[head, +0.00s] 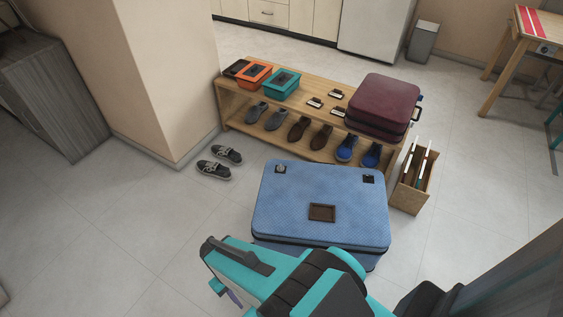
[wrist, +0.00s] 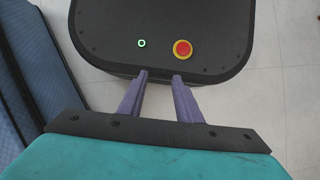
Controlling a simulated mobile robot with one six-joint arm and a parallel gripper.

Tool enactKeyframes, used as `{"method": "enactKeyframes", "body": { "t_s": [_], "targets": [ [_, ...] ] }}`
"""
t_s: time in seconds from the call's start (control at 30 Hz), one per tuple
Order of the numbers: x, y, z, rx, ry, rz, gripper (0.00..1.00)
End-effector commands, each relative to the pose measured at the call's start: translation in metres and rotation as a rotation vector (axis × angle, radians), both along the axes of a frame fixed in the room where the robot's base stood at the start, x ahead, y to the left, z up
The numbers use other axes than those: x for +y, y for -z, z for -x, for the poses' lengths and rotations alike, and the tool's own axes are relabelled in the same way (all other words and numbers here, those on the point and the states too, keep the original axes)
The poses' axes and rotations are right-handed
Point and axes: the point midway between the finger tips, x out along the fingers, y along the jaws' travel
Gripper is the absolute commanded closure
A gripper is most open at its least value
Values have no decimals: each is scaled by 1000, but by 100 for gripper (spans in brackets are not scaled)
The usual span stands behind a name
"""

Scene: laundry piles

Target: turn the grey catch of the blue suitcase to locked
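The blue suitcase (head: 325,190) lies flat on the floor in front of the low wooden bench, lid down or nearly so. A small greyish catch (head: 281,168) is at its far left corner; its setting is too small to read. A black fitting (head: 368,179) is at the far right corner and a brown patch (head: 322,212) is on the lid. My gripper (head: 230,295) is left of and nearer than the suitcase, pointing down, away from the catch. In the wrist view its purple fingers (wrist: 160,76) are apart with nothing between them. Blue suitcase sides (wrist: 60,70) show at the left.
The wooden bench (head: 238,105) holds orange and teal boxes, small cards, a maroon suitcase (head: 385,100) and several shoes. Loose shoes (head: 220,162) lie by the wall corner. A wooden file box (head: 409,198) stands right of the suitcase. Floor at the left is clear.

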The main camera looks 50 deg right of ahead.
Motion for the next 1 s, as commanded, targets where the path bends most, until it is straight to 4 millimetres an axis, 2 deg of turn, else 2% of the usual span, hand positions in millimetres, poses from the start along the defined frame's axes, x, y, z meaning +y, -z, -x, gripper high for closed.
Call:
{"method": "enactKeyframes", "body": {
  "t_s": [0.37, 0.47, 0.57, 0.67, 0.77, 1.0],
  "targets": [
    [0, 0, 0, 0, 0, 0, 69],
    [0, 1, -1, -1, 0, -1, 52],
    [-2, 4, -7, -6, -1, -9, 52],
    [-5, 11, -20, -16, -2, -28, 52],
    [-13, 20, -43, -36, -2, -60, 52],
    [-51, 40, -119, -120, -32, -165, 52]
  ]
}}
